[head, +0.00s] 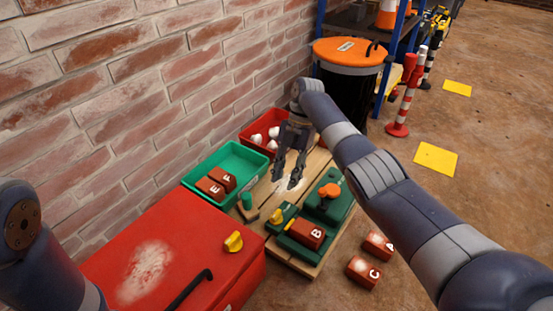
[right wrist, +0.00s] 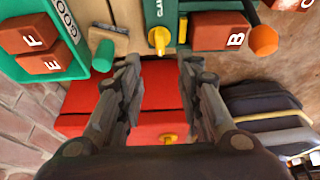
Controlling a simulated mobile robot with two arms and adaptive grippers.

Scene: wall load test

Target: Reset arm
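My right gripper (head: 288,172) hangs over the wooden pallet, pointing down, with its two fingers apart and nothing between them. In the right wrist view the open fingers (right wrist: 158,75) show with a gap above the red box (right wrist: 155,100). My left arm shows at the left edge of the head view, but its gripper is out of view. A green device (head: 327,203) with an orange knob (head: 330,190) stands on the pallet, with brick B (head: 306,234) at its front.
A green bin (head: 240,163) holds bricks E (head: 209,188) and F (head: 222,178). A red bin (head: 246,131) holds white pieces. Bricks A (head: 378,246) and C (head: 363,272) lie on the floor. A brick wall (head: 130,90) stands at left; an orange-lidded drum (head: 350,52) stands behind.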

